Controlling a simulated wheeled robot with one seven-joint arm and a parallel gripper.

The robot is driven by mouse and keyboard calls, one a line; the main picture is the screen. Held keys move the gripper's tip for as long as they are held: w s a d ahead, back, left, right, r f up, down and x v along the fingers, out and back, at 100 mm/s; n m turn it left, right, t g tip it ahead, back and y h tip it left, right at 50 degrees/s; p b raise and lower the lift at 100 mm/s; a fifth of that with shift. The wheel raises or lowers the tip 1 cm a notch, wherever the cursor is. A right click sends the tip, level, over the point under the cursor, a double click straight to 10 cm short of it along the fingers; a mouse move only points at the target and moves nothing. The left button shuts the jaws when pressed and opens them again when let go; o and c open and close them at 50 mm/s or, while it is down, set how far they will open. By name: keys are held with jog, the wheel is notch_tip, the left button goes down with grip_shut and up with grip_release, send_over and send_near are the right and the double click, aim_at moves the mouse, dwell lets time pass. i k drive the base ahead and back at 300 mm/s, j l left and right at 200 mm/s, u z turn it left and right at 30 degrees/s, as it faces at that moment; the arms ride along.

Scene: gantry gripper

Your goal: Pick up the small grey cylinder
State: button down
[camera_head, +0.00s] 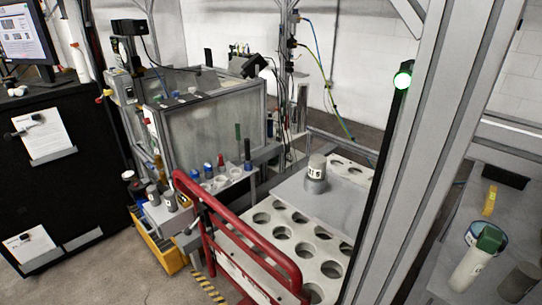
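A small grey cylinder (317,174) with a lighter cap and dark markings stands upright on a flat grey plate (345,206), right of the picture's middle. Two more small grey cylinders stand close together at the left, one (153,195) just left of the other (170,201), on a light box. I cannot tell from the picture which of these cylinders is the task's. My gripper is not in view, so its state and its distance from the cylinders do not show.
A red rail (236,235) stands in front of a white rack (322,248) with round holes. A metal post (425,130) rises at the right. A glass-walled enclosure (208,132) stands behind. A white bottle with a green cap (469,270) lies tilted lower right. Floor is clear at lower left.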

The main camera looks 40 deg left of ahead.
aim_at(317, 161)
jog(key=u, duration=1)
